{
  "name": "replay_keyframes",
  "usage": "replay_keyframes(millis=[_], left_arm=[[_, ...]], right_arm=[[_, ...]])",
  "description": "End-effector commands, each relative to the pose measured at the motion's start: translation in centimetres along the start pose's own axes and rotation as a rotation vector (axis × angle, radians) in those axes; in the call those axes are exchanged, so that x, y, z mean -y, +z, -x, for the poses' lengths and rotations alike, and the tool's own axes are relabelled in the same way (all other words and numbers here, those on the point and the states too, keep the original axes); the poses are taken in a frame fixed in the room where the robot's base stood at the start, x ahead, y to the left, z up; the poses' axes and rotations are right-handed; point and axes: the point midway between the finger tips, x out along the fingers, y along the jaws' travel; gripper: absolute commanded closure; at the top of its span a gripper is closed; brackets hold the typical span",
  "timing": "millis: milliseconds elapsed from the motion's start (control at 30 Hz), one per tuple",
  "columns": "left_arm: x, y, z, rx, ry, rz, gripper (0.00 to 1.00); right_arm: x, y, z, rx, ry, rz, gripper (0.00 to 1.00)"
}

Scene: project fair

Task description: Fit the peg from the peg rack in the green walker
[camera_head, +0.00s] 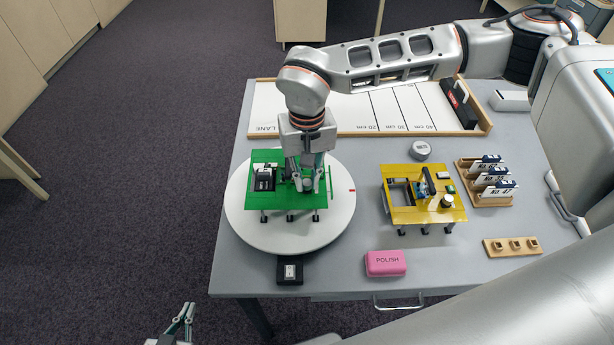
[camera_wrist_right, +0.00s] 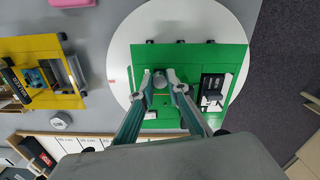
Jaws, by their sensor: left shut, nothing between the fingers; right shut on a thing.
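The green walker (camera_head: 268,212) stands on a white round turntable (camera_head: 330,229) at the table's left. It also shows in the right wrist view (camera_wrist_right: 185,53). My right gripper (camera_head: 307,180) reaches down over the walker's right half. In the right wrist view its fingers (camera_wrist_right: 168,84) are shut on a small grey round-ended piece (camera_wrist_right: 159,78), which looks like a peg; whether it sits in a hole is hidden. The wooden peg rack (camera_head: 497,250) with three square places lies at the table's right front. My left gripper (camera_head: 187,313) is shut and empty off the table's front left.
A yellow walker (camera_head: 424,213) stands right of the turntable. A pink POLISH block (camera_head: 386,263) and a black box (camera_head: 290,270) lie at the front edge. A rack of numbered cards (camera_head: 490,181), a grey round tin (camera_head: 421,150) and a lane board (camera_head: 350,120) are further back.

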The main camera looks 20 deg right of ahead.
Motion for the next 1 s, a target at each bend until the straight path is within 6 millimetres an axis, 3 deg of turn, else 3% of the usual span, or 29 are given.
replay_keyframes(millis=[267, 300, 333, 367, 667, 1000], left_arm=[[0.0, 0.0, 0.0, 0.0, 0.0, 0.0, 1.0], [0.0, 0.0, 0.0, 0.0, 0.0, 0.0, 1.0], [0.0, 0.0, 0.0, 0.0, 0.0, 0.0, 1.0], [0.0, 0.0, 0.0, 0.0, 0.0, 0.0, 1.0], [0.0, -0.1, 0.0, -0.001, 0.0, 0.0, 1.0], [0.2, -1.1, 0.5, -0.006, -0.001, -0.001, 1.0]], right_arm=[[0.0, 0.0, 0.0, 0.0, 0.0, 0.0, 0.96], [0.0, 0.0, 0.0, 0.0, 0.0, 0.0, 0.75], [0.0, 0.0, 0.0, 0.0, 0.0, 0.0, 0.67], [0.0, 0.0, 0.0, 0.0, 0.0, 0.0, 0.65], [0.0, 0.0, 0.1, 0.0, 0.0, 0.0, 0.65], [0.0, 0.0, 1.5, -0.002, 0.0, 0.0, 0.65]])
